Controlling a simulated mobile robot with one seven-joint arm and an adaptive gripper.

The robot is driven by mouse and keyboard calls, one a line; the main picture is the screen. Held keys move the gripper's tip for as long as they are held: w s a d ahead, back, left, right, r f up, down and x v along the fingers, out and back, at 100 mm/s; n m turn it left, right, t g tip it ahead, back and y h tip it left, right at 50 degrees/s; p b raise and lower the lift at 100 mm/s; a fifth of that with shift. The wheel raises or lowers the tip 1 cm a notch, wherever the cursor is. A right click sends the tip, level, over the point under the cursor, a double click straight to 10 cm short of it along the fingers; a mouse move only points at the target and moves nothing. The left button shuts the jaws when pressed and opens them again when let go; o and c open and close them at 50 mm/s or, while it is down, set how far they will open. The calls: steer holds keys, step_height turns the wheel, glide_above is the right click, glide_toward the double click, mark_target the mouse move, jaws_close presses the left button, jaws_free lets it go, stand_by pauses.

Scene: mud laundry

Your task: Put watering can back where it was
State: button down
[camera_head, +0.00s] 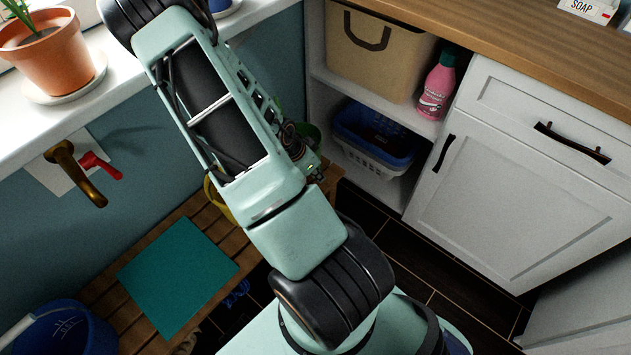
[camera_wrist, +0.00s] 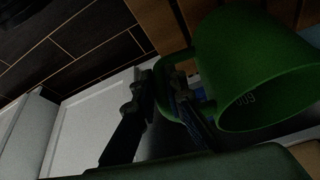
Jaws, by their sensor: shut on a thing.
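A green vessel with a wide open rim and a side handle, which I take to be the watering can (camera_wrist: 240,65), fills the upper right of the wrist view. My gripper (camera_wrist: 163,84) is shut on its handle. The vessel is tilted, with its opening toward the lower right of that view; its spout cannot be made out. In the head view a bit of the green watering can (camera_head: 312,134) shows past my arm, above the far end of the wooden slatted bench (camera_head: 190,212). My arm hides most of the gripper and can there.
A teal mat (camera_head: 178,272) lies on the bench, with a yellow thing (camera_head: 219,203) partly hidden behind my arm. A blue bucket (camera_head: 65,330) stands lower left. A brass tap (camera_head: 78,175) juts from the wall. Shelves with a laundry basket (camera_head: 372,140) and white cabinets (camera_head: 520,175) stand right.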

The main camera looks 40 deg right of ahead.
steer(key=shift+f+b, duration=0.65)
steer(key=shift+f, duration=1.05)
steer(key=shift+f, duration=0.15)
steer(key=c, duration=2)
jaws_free()
steer(key=p+v, duration=0.6)
steer(key=v, duration=0.6)
steer(key=shift+w+r, duration=0.1)
steer(key=shift+r, duration=0.15)
